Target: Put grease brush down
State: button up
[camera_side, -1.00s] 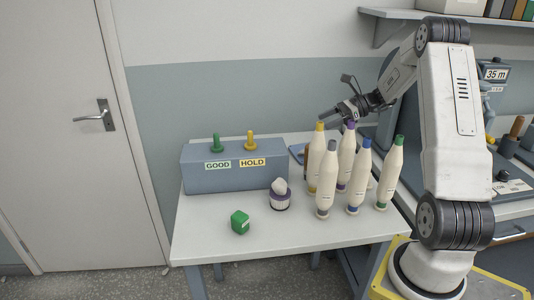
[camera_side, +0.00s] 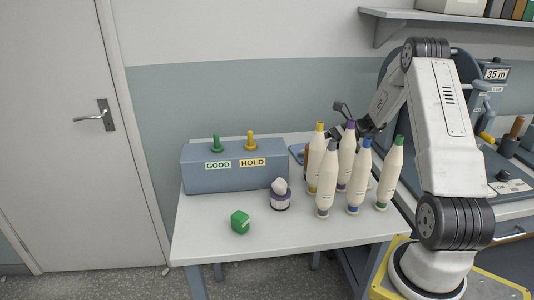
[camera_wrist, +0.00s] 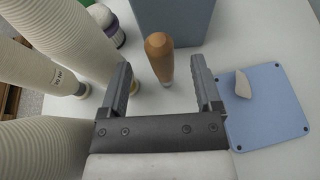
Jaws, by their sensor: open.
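A wooden-handled tool, which looks like the grease brush (camera_wrist: 160,55), stands on the white table in the wrist view. It shows between and beyond my gripper's fingers (camera_wrist: 160,78), with a visible gap on both sides. My gripper is open. In the side view, a brown sliver of the tool (camera_side: 306,158) shows behind the yellow-topped bobbin. My gripper is mostly hidden behind the bobbins there. A blue mat (camera_wrist: 262,128) with a small pale piece (camera_wrist: 243,84) on it lies right of the fingers in the wrist view.
Several tall cream bobbins (camera_side: 325,180) stand close together and crowd the left of the wrist view. The grey GOOD/HOLD box (camera_side: 230,178) is behind. The front left tabletop is clear.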

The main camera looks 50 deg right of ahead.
aim_at(306, 149)
jog(key=shift+w+a+f, duration=0.25)
jog(key=shift+w+a, duration=0.05)
jog(key=shift+a, duration=0.05)
jog(key=shift+w+a, duration=0.1)
jog(key=x, duration=0.4)
jog(key=shift+w+a+f, duration=0.2)
jog(key=shift+w+a, duration=0.05)
dwell(0.3)
grip_shut()
